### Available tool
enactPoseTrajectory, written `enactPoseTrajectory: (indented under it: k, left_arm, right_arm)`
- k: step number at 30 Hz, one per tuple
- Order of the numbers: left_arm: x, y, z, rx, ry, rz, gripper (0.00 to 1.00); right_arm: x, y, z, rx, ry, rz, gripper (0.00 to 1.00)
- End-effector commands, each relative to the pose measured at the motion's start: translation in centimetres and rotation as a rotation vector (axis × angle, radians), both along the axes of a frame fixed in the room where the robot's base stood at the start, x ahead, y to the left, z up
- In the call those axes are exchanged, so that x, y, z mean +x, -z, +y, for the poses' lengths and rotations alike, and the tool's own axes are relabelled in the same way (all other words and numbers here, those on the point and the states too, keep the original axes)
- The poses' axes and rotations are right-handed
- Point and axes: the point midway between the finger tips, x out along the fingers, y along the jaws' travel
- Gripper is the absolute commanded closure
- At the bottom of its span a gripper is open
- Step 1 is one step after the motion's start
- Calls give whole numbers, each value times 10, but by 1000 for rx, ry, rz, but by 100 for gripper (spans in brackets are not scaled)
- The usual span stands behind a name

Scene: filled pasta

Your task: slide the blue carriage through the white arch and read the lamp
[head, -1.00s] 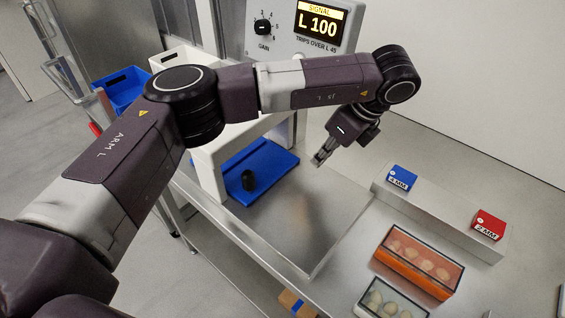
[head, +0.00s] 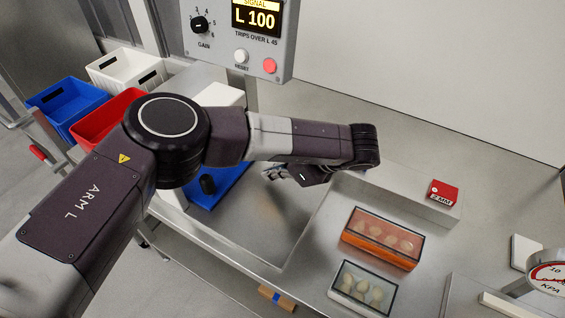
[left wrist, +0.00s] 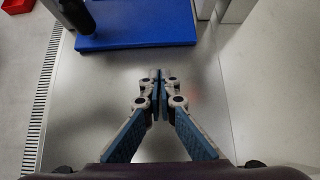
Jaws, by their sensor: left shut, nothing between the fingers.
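The blue carriage (head: 232,186) is a flat plate with a black knob (head: 208,184), partly hidden by my left arm in the head view. In the left wrist view the carriage (left wrist: 140,28) lies at the top, ahead of my fingertips and apart from them. The white arch (head: 222,95) stands over the carriage, mostly behind my arm; its posts show only in part. My left gripper (head: 270,172) is beside the carriage's right end, above the steel surface. In the wrist view its fingers (left wrist: 159,76) are shut and empty. A round pinkish-red lamp or button (head: 269,65) is on the panel.
The panel display (head: 256,18) reads L 100, above "trips over L 45". Blue (head: 68,105), red (head: 105,118) and white bins stand left. A red 2 MM block (head: 443,192), an orange pasta case (head: 384,237), a clear case (head: 363,287) and a gauge (head: 550,275) are right.

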Motion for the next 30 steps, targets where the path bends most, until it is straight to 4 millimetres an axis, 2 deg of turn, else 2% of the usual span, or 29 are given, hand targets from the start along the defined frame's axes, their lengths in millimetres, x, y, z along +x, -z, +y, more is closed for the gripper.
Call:
enactPoseTrajectory:
  k: [3, 6, 12, 24, 30]
  left_arm:
    - [8, 15, 15, 1, -2, 3, 100]
    - [19, 11, 29, 0, -4, 1, 100]
    - [29, 13, 43, -1, -1, 1, 100]
    - [30, 15, 46, -1, 0, 1, 100]
    - [39, 19, 59, -1, -3, 1, 100]
  right_arm:
    - [6, -11, 2, 3, 0, -9, 60]
    - [11, -21, 4, 4, 0, -15, 60]
    - [13, -28, 4, 5, 0, -19, 60]
    - [12, -28, 1, 2, -2, -18, 60]
    - [12, -13, -2, -2, -2, -17, 60]
